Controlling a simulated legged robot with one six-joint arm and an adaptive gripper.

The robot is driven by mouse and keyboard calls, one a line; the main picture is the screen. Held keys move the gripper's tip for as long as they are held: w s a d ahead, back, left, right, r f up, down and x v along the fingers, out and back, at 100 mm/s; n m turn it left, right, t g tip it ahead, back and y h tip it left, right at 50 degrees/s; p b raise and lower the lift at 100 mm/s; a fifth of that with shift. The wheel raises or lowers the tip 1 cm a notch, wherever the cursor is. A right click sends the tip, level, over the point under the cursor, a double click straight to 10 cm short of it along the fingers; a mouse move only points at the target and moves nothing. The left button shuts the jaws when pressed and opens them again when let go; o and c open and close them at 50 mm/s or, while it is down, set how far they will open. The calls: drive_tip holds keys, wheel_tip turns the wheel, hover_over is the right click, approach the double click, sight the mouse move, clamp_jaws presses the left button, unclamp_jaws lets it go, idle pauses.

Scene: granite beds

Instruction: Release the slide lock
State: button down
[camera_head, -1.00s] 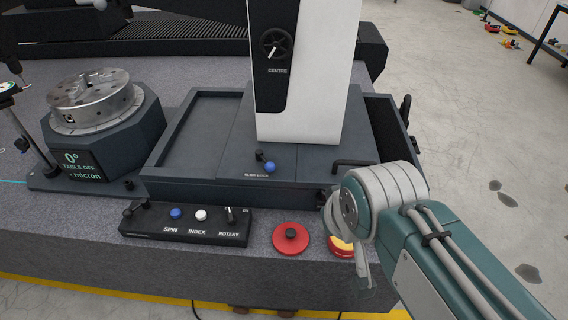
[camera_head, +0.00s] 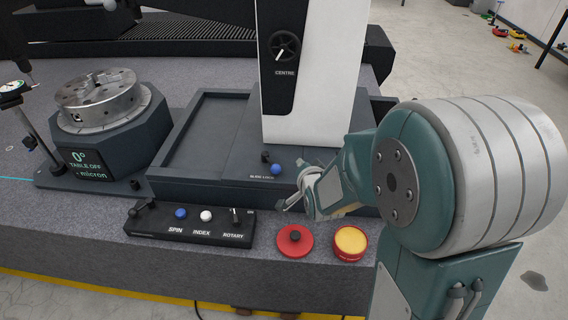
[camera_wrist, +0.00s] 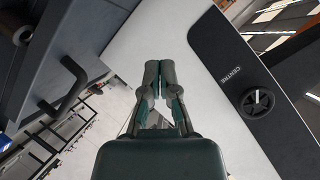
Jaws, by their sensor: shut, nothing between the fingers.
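The slide lock sits on the dark slide plate at the foot of the white column. It shows as a small black lever (camera_head: 265,157) with a blue ball knob (camera_head: 276,169) beside it, above a small label. My gripper (camera_head: 283,206) is to the right of and nearer than the knob, its fingers pointing left and apart from it. In the wrist view my gripper (camera_wrist: 158,66) is shut and empty, with its fingertips together in front of the white column. The slide lock does not show in the wrist view.
A control box (camera_head: 190,222) lies in front, with SPIN, INDEX and ROTARY labels. A red button (camera_head: 294,241) and a yellow-topped button (camera_head: 350,243) stand below my gripper. The white column (camera_head: 330,70) with its CENTRE dial (camera_head: 284,46) rises behind. A round chuck (camera_head: 100,98) stands at left.

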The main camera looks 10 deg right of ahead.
sight(285, 175)
wheel_tip(285, 175, down, 10)
drive_tip(key=d+m+t, duration=0.1)
drive_tip(key=m+t, duration=0.4)
drive_tip(key=m, duration=0.1)
drive_tip(key=shift+w+r+m+h, duration=0.15)
drive_tip(key=shift+w+m+h, duration=0.1)
drive_tip(key=shift+m+h, duration=0.05)
drive_tip(key=w, duration=0.9)
drive_tip(key=shift+w+d+r, duration=0.1)
drive_tip(key=shift+d+r, duration=0.2)
drive_tip(key=a, duration=0.2)
drive_tip(key=shift+a+f, duration=0.3)
drive_tip(key=shift+a, duration=0.1)
drive_tip(key=shift+a+f, duration=0.1)
drive_tip(key=shift+a, duration=0.45)
